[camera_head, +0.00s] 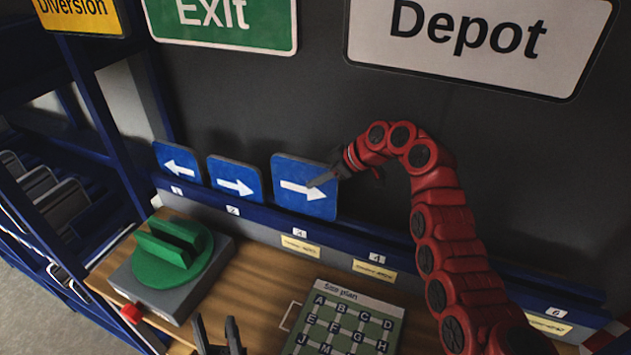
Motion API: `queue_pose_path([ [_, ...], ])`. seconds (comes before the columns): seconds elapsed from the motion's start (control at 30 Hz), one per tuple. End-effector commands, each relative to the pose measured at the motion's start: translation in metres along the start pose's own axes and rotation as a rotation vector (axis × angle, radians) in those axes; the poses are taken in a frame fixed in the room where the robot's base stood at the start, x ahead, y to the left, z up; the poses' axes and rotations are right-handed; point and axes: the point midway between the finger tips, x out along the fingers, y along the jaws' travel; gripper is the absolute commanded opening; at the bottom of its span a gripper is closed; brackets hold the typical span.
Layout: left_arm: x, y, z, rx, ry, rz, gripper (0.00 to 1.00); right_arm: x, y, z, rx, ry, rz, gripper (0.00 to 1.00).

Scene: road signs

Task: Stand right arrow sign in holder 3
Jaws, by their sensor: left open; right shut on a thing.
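A blue right arrow sign (290,200) with a white arrow is upright at the third place along the blue holder rail (455,256), above a small number label (299,233). My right gripper (326,180) is shut on its right edge, one finger across the face. The sign's lower edge overlaps the rail; I cannot tell if it is seated in the slot. A left arrow sign (177,164) stands at holder 1 and another right arrow sign (235,180) at holder 2. My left gripper (218,338) is open and empty at the bottom edge.
A green round fixture (172,253) on a grey base sits on the wooden bench (250,280). A lettered sign plan board (345,318) lies right of it. Large Exit and Depot signs hang on the dark wall. A blue rack stands left.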

Motion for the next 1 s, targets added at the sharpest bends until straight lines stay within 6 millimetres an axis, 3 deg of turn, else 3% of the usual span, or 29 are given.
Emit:
queue_pose_path([
  [0.47,-0.003,0.000,0.001,0.000,0.000,0.000,0.50,0.003,0.000,0.002,0.000,0.000,0.000,0.00],
  [1.0,-0.041,0.002,0.007,0.000,0.000,0.000,0.50,0.038,0.000,0.038,0.000,0.000,-0.002,0.00],
])
